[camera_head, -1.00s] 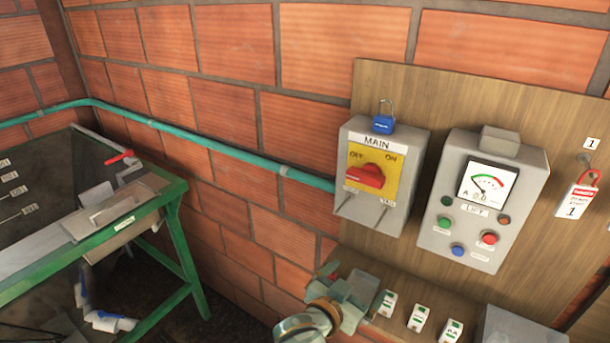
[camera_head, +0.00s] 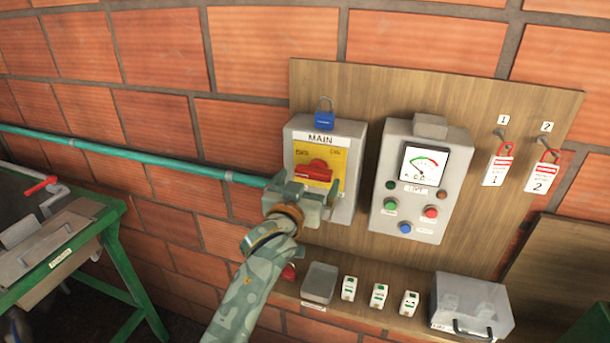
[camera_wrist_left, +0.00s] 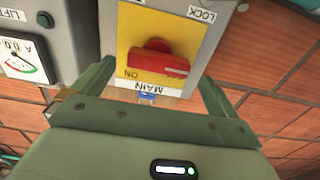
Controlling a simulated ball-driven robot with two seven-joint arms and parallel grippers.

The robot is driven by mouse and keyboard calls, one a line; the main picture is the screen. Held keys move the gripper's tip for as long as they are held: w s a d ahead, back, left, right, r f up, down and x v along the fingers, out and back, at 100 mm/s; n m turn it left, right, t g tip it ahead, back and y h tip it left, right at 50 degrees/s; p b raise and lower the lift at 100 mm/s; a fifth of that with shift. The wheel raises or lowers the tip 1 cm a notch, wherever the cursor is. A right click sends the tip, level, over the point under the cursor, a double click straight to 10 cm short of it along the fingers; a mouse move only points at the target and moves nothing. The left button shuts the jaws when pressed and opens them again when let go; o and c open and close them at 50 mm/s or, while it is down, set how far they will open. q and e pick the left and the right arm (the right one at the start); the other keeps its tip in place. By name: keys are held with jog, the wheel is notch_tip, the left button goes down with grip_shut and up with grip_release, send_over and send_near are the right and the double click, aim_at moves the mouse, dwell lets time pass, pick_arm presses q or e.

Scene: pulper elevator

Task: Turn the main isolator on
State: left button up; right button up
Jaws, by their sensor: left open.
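The main isolator is a grey box (camera_head: 301,143) with a yellow plate and a MAIN label, on the wooden board. Its red rotary handle (camera_head: 314,170) lies roughly crosswise below the OFF and ON marks. It also shows in the left wrist view (camera_wrist_left: 158,62). A blue padlock (camera_head: 324,119) is at the box's top edge. My left gripper (camera_head: 308,193) is open at the box's lower front and hides its lower part. In the left wrist view its fingers stand apart on either side of the box's face, with the handle between and beyond them. I cannot see contact. My right gripper is not in view.
Right of the isolator is a grey meter box (camera_head: 379,215) with coloured buttons. Tags (camera_head: 497,170) hang farther right. The shelf below holds a grey tray (camera_head: 319,283), several small white switches and a clear-lidded box (camera_head: 470,304). A green-framed bench (camera_head: 107,215) is at left.

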aim_at(315, 172)
pick_arm(q)
jog(key=shift+x, duration=0.75)
jog(key=shift+w+d, duration=0.1)
jog(key=shift+w, duration=0.55)
jog(key=shift+d, duration=0.1)
jog(key=shift+c, duration=0.9)
jog(key=c, duration=0.8)
